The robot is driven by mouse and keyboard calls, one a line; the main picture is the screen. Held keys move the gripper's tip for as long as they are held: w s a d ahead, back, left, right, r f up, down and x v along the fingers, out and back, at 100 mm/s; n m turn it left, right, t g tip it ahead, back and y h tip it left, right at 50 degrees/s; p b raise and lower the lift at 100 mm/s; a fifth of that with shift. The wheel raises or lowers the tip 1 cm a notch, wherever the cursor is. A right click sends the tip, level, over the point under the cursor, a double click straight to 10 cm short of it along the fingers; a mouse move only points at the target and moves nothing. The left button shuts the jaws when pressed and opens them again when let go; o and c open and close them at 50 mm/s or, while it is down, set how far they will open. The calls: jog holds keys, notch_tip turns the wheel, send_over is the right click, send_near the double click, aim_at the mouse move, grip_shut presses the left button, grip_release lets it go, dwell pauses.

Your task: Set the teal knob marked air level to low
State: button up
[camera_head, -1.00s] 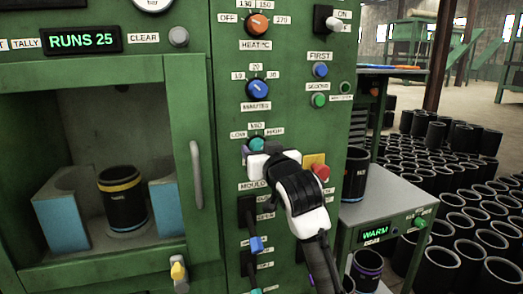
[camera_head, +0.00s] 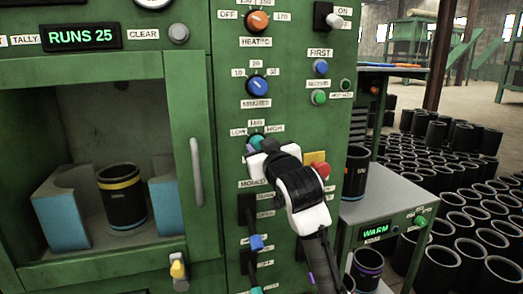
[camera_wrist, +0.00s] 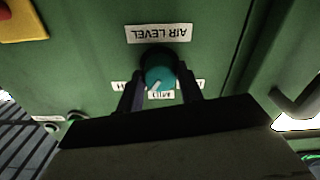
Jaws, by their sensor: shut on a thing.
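The teal knob (camera_head: 256,141) is on the green panel, under the LOW, MID and HIGH labels. In the wrist view, which shows the panel upside down, the teal knob (camera_wrist: 160,77) sits between the two dark fingers of my gripper (camera_wrist: 161,84). My gripper (camera_head: 260,150) is shut on the knob. The knob's pale pointer mark faces lower left there, between the MID label (camera_wrist: 161,95) and the partly hidden HIGH label at left. The AIR LEVEL plate (camera_wrist: 158,33) is clear in the wrist view; my gripper covers it in the head view.
A blue minutes knob (camera_head: 257,86) and an orange heat knob (camera_head: 258,21) are above. A red button (camera_head: 321,170) on a yellow plate is close to the right of my gripper. A blue-tipped lever (camera_head: 256,243) is below. A door handle (camera_head: 196,170) stands out at left.

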jog(key=shift+n+b, duration=2.25)
jog(key=shift+n, duration=5.55)
jog(key=o, duration=1)
jog(key=b+v, duration=0.2)
jog(key=v, duration=1.2)
jog(key=shift+w, duration=0.1)
